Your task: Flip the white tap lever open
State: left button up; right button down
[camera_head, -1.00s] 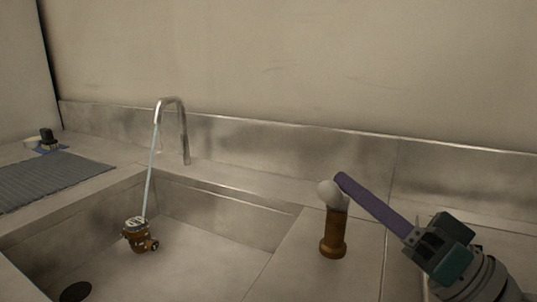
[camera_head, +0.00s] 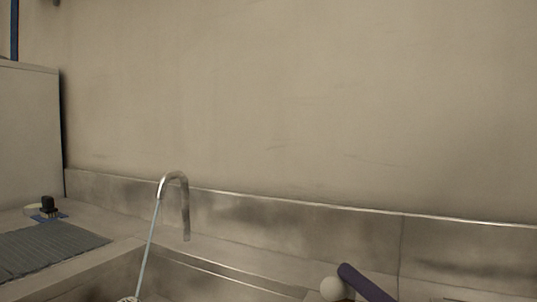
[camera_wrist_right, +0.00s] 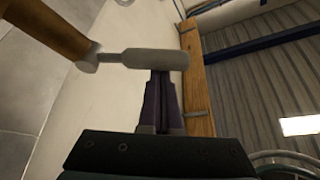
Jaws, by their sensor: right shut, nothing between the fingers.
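The white tap lever (camera_wrist_right: 145,59) reaches out sideways from the brown tap post (camera_wrist_right: 48,28) in the right wrist view. In the head view only its rounded white end (camera_head: 333,289) shows, at the bottom edge. My right gripper (camera_wrist_right: 160,74) is shut and empty, its purple fingers ending right at the lever's side. I cannot tell whether they touch it. In the head view the purple fingers (camera_head: 362,281) are beside the white end, to its right. The tap post is out of the head view. My left gripper is not in view.
A grey ribbed mat (camera_head: 48,250) and a small black-knobbed part (camera_head: 48,205) lie at the left. A metal backsplash (camera_head: 300,220) runs along the wall.

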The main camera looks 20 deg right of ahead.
notch_tip(320, 180, up, 20)
jog(key=p, duration=0.6)
jog(key=shift+p, duration=0.3)
jog(key=s+a+f+n+g+h+p, duration=0.1)
jog(key=s+a+f+g+h+p, duration=0.2)
jog(key=f, duration=0.4)
jog(key=s+a+f+n+g+h+p, duration=0.1)
jog(key=a+f+n+g+h+p, duration=0.15)
jog(key=f+g, duration=0.35)
jog(key=s+f+n+g+h+p, duration=0.25)
jog(key=s+g+p, duration=0.4)
jog(key=s, duration=0.85)
notch_tip(320, 180, up, 36)
jog(key=m+g+p, duration=0.1)
jog(key=p, duration=3.3)
jog(key=shift+w+d+f+g+h, duration=0.15)
jog(key=shift+d+f+g+h, duration=0.05)
jog(key=shift+d+g+h, duration=0.15)
